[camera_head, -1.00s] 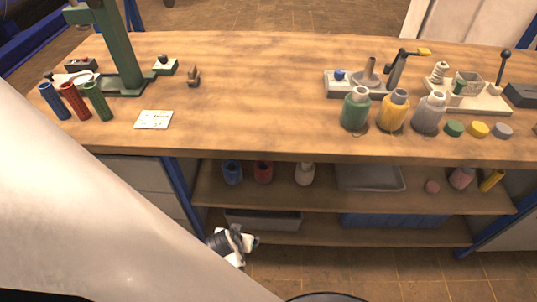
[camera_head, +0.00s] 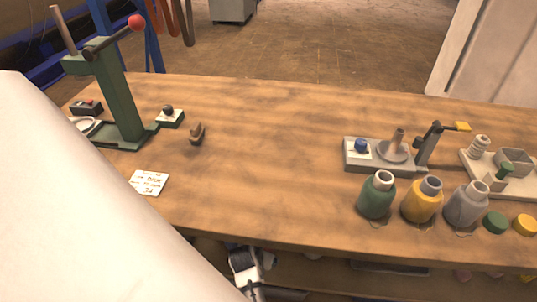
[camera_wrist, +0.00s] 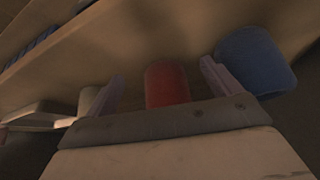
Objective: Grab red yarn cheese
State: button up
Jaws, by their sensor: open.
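In the wrist view a red yarn cheese (camera_wrist: 167,84) stands upright between the two spread fingers of my gripper (camera_wrist: 161,72). Small gaps show on both sides of it, and the jaws are not closed on it. A blue yarn cheese (camera_wrist: 254,62) sits just beyond the right finger, very near it. A pale yarn cheese (camera_wrist: 90,99) is partly hidden behind the left finger. In the head view my wrist (camera_head: 246,265) shows at the table's front edge; the fingers and the red yarn cheese are hidden there.
The wooden tabletop (camera_head: 270,150) overhangs the shelf. On it stand a green press (camera_head: 118,100), a label card (camera_head: 149,182), and green (camera_head: 377,195), yellow (camera_head: 422,198) and grey (camera_head: 466,203) bottles. In the wrist view a wooden shelf surface (camera_wrist: 125,45) lies around the yarn.

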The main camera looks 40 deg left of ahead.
jog(key=w+a, duration=0.1)
jog(key=w, duration=0.4)
jog(key=w+a+p, duration=0.1)
jog(key=w, duration=0.1)
jog(key=shift+w+a, duration=0.15)
jog(key=shift+a, duration=0.2)
jog(key=shift+f, duration=0.55)
jog(key=shift+c, duration=0.4)
jog(key=c, duration=1.1)
jog(key=shift+w, duration=0.1)
jog(key=shift+r+p, duration=0.2)
jog(key=shift+p, duration=0.15)
